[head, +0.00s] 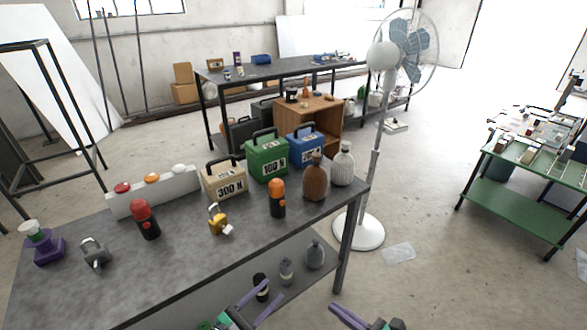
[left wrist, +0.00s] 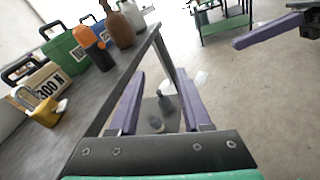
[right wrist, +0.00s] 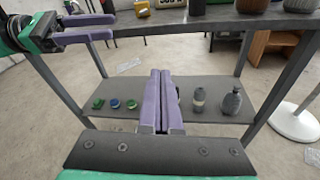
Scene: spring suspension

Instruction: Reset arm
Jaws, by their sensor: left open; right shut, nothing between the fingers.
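My left gripper (head: 254,302) is at the bottom of the head view, in front of the dark table's near edge. In the left wrist view its two purple fingers (left wrist: 158,103) stand apart with nothing between them. My right gripper (head: 345,318) is at the bottom edge of the head view, right of the left one and clear of the table. In the right wrist view its purple fingers (right wrist: 162,102) are together and hold nothing. The left gripper also shows at the upper left of the right wrist view (right wrist: 112,28).
The dark table (head: 185,262) carries beige, green (head: 266,158) and blue weight boxes, bottles, padlocks and a three-button panel (head: 153,194). Its lower shelf (right wrist: 225,88) holds small bottles and round pieces. A white fan (head: 383,56) stands behind; a green table (head: 515,190) is right. Floor between is mostly clear.

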